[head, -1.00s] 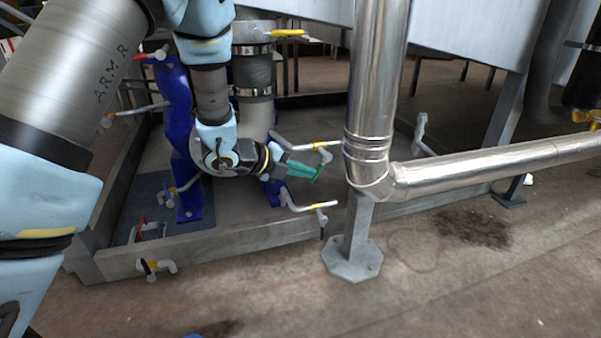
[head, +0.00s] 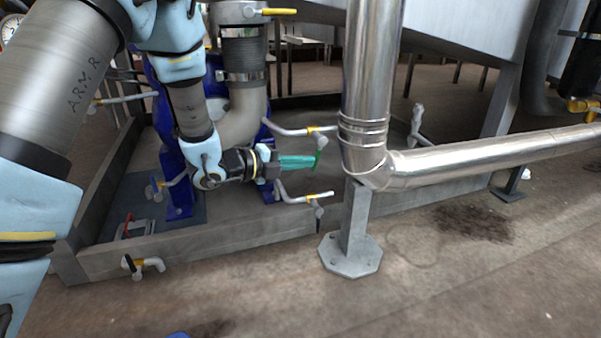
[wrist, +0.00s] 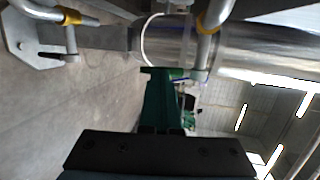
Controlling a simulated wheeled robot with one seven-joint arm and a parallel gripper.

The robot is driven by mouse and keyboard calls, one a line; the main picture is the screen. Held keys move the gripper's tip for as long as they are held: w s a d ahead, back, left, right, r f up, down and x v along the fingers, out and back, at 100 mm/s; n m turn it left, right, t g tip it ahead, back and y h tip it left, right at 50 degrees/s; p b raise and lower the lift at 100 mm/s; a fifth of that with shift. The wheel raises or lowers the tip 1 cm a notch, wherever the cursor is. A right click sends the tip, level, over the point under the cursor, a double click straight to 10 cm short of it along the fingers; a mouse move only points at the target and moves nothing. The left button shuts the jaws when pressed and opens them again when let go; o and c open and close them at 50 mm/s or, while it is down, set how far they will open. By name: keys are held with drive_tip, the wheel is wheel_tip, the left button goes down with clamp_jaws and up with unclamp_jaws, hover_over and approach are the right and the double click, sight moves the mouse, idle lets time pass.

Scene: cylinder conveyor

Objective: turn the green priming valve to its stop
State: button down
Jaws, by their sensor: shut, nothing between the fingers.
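The green priming valve's handle (head: 321,157) shows in the head view as a thin dark green bar at the end of the upper small pipe with a yellow band. My gripper (head: 312,162) reaches it from the left, its teal fingers shut and level. The fingertips are at the handle; I cannot tell whether they touch it. In the wrist view the green fingers (wrist: 160,103) point up the picture towards a dark green piece (wrist: 172,73) below the pipe end, which looks like the handle. The fingers hide part of the valve.
A thick shiny pipe (head: 365,90) stands just right of the valve, on a grey post with a floor plate (head: 350,256). A similar lower pipe (head: 305,197) with a yellow band lies below my gripper. A metal frame kerb (head: 200,240) runs in front.

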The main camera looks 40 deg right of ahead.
drive_tip(key=shift+s+d+f+b, duration=0.25)
drive_tip(key=shift+d+f+b, duration=0.15)
drive_tip(key=shift+d+f, duration=0.15)
drive_tip(key=shift+s+d, duration=0.1)
idle(0.4)
